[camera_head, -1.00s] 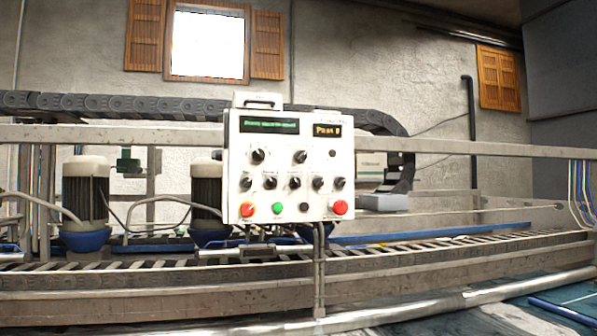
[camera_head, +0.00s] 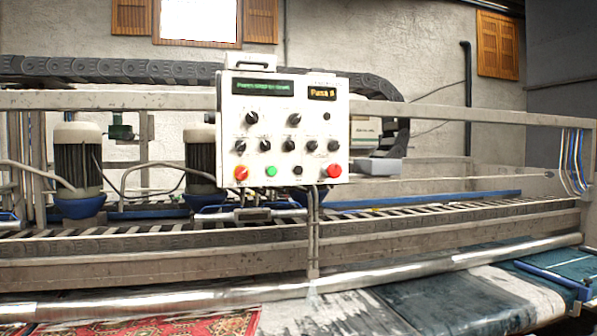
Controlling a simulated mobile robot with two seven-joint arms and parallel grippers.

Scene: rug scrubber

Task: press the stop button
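A white control panel (camera_head: 265,98) stands on a post at the front rail of the machine, near the middle of the head view. Along its bottom edge are a red button (camera_head: 241,173) at the left, a green button (camera_head: 270,171) beside it, a black button (camera_head: 297,171), and a larger red mushroom button (camera_head: 333,171) at the right. I cannot read labels that tell which button is the stop button. Several black knobs and two lit displays (camera_head: 262,87) sit above the buttons. Neither of my grippers is in view.
The rug machine's metal frame (camera_head: 450,235) runs across the view behind and below the panel. A red patterned rug (camera_head: 180,324) and a dark teal rug (camera_head: 460,300) lie in front. Motors (camera_head: 77,165) stand at the left. The space before the panel looks clear.

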